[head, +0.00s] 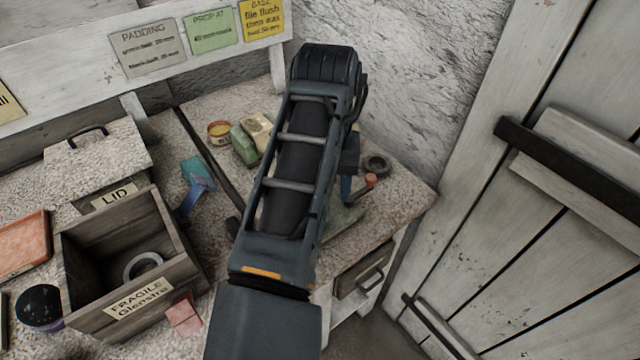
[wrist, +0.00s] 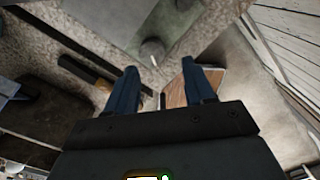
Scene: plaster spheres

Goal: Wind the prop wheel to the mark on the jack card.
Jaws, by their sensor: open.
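My gripper (wrist: 158,70) is open, its two blue fingers apart and pointing down at the bench. In the head view the gripper (head: 347,188) is mostly hidden behind my arm. A small round grey knob (wrist: 152,50) on a flat grey-green plate (wrist: 112,22) shows just beyond the fingertips, with no visible contact. The plate also shows at the bench's right end (head: 347,217). I cannot tell whether the knob is the prop wheel. A green card reading "PROP AT" (head: 211,31) hangs on the back board; its smaller print is unreadable. I cannot make out a mark.
A tape roll (head: 377,165) and an orange-topped handle (head: 371,180) lie near the gripper. A drawer (head: 362,277) is below the bench's right end. A plank door (head: 520,200) stands right.

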